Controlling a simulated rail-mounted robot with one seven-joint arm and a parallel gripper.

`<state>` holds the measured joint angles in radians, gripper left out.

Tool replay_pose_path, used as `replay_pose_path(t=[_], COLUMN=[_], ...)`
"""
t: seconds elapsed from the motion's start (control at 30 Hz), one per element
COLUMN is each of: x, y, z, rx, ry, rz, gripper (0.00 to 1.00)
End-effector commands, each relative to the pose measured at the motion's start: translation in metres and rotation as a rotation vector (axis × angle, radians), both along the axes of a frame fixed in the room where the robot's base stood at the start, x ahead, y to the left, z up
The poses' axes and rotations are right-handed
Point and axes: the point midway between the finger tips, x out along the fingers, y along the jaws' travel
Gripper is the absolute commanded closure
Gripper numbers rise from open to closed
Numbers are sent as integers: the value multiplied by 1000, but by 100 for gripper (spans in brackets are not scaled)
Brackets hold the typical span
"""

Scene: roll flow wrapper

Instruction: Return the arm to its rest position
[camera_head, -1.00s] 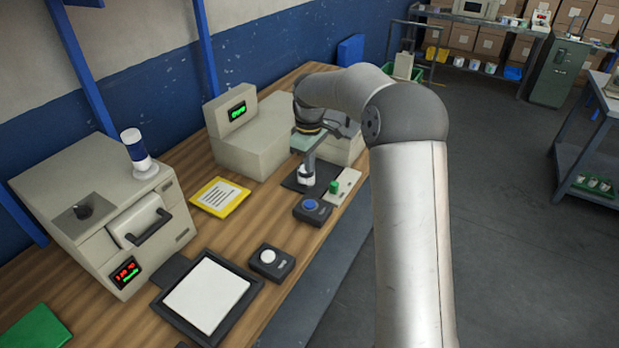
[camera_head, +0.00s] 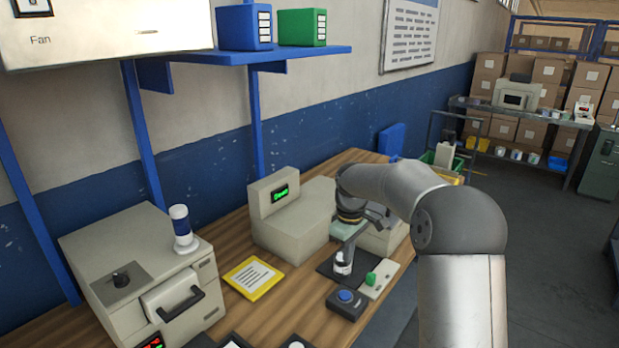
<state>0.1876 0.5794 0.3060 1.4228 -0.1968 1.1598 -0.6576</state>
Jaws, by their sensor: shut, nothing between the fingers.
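My gripper (camera_head: 345,258) is at the end of my grey arm, low over the workbench at the centre right. It points down at a small white cylindrical item (camera_head: 342,268) on a dark mat (camera_head: 331,273). The fingers are small here, but they look shut. Whether they touch the white item cannot be told. My arm bends from the right side of the view across the bench edge.
A beige machine with a green display (camera_head: 296,216) stands behind my gripper. A blue-button box (camera_head: 346,303) and a green-knobbed panel (camera_head: 378,282) sit in front. A beige box machine (camera_head: 140,275) stands left, with a yellow-framed sheet (camera_head: 254,277) between. Floor at right is open.

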Motion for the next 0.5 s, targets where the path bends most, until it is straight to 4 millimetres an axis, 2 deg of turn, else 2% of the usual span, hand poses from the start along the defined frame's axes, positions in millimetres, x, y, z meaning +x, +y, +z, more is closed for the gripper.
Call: replay_pose_path(t=[0.03,0.17,0.23,0.37,0.5], x=[-15,-77,-117,-194,-273], y=[3,5,4,0,-5], z=[12,36,45,51,42], rx=[-12,-42,-50,-47,-16], ry=[-8,-22,-33,-52,-69], rz=[-23,-146,-234,-407,-589], gripper=[100,100,100,100,100])
